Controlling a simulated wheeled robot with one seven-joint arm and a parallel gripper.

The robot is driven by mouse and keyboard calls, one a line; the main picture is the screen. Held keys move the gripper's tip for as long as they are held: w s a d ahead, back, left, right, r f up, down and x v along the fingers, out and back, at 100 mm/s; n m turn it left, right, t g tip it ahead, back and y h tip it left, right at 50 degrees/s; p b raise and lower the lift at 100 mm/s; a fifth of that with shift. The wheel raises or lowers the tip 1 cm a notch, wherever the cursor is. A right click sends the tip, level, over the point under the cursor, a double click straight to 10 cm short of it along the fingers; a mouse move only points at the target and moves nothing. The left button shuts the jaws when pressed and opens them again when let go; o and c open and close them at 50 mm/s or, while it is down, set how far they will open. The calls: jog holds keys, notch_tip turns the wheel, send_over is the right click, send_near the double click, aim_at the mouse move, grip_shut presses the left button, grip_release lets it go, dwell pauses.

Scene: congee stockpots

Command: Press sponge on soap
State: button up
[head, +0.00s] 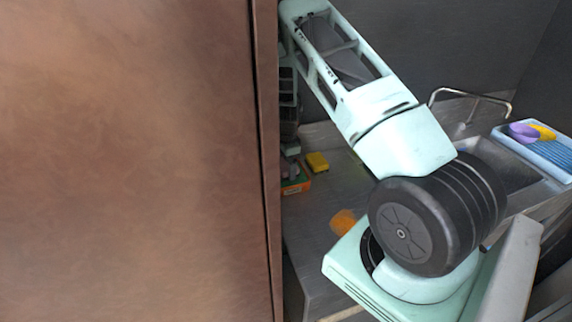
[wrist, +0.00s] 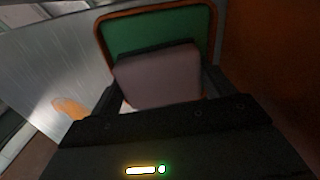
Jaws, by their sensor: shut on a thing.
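In the wrist view, my gripper (wrist: 158,92) is shut on a pinkish-grey block with a dark upper edge, which I take to be the sponge (wrist: 158,77). Behind it is a green panel or tray with an orange-brown rim (wrist: 205,25). I cannot tell whether the block touches it. No piece of soap can be made out with certainty.
In the head view, a large brown panel (head: 130,160) fills the left. A yellow block (head: 317,162) and a green-orange box (head: 296,186) stand on the counter. An orange item (head: 343,221) is near my wrist. A sink tap (head: 470,93) and blue rack (head: 545,148) are right.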

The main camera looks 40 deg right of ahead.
jog(key=shift+f+b, duration=0.45)
jog(key=shift+f, duration=0.15)
dwell(1.4)
jog(key=shift+r+p, duration=2.4)
jog(key=shift+r, duration=1.2)
jog(key=shift+f, duration=0.1)
